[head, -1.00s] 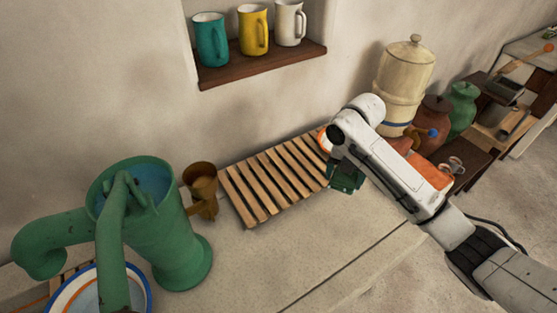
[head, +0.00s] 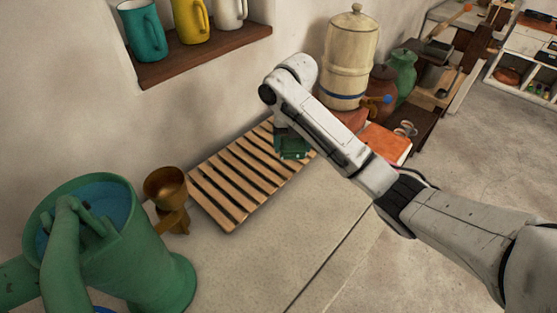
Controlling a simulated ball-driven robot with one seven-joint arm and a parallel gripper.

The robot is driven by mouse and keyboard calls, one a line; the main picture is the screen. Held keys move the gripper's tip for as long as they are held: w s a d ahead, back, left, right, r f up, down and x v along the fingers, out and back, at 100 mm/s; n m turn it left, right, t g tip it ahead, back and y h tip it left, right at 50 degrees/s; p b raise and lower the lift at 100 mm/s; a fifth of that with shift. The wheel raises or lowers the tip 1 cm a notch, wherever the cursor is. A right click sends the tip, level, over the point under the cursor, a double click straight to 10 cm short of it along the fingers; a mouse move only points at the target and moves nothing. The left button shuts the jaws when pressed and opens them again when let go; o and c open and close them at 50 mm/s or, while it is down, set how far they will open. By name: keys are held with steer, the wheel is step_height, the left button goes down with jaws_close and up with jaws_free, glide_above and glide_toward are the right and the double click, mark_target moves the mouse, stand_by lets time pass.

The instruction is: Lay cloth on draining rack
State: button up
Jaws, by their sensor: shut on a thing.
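The draining rack (head: 228,187), made of pale wooden slats, lies on the counter against the wall. My gripper (head: 292,152) is at the rack's far right end, with the arm reaching in from the right. It looks dark green and small here, and it covers part of the slats. It is shut, but its fingertips and what lies between them are hard to make out. I cannot pick out the cloth clearly; no spread cloth shows on the visible slats. The height of the gripper above the rack cannot be told.
A green pump (head: 115,245) and a brass funnel-like cup (head: 166,193) stand left of the rack. A cream water crock (head: 349,58), an orange flat thing (head: 385,141) and jars stand behind the arm. Mugs sit on a wall shelf (head: 205,54). The counter front (head: 270,240) is clear.

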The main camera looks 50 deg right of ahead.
steer(key=b, duration=0.4)
glide_toward(280, 163)
steer(key=shift+s+a+f, duration=0.25)
steer(key=shift+s+f, duration=0.45)
steer(key=shift+s, duration=0.05)
steer(key=shift+w+d+f, duration=0.1)
steer(key=shift+w, duration=0.25)
steer(key=shift+w+d+f, duration=0.1)
steer(key=shift+w+f, duration=0.4)
steer(key=shift+f, duration=0.15)
steer(key=shift+f+p, duration=0.45)
steer(key=shift+f, duration=1.1)
steer(key=shift+f, duration=0.1)
steer(key=o, duration=1.1)
steer(key=shift+c, duration=0.2)
step_height(280, 163, up, 12)
steer(key=p, duration=0.1)
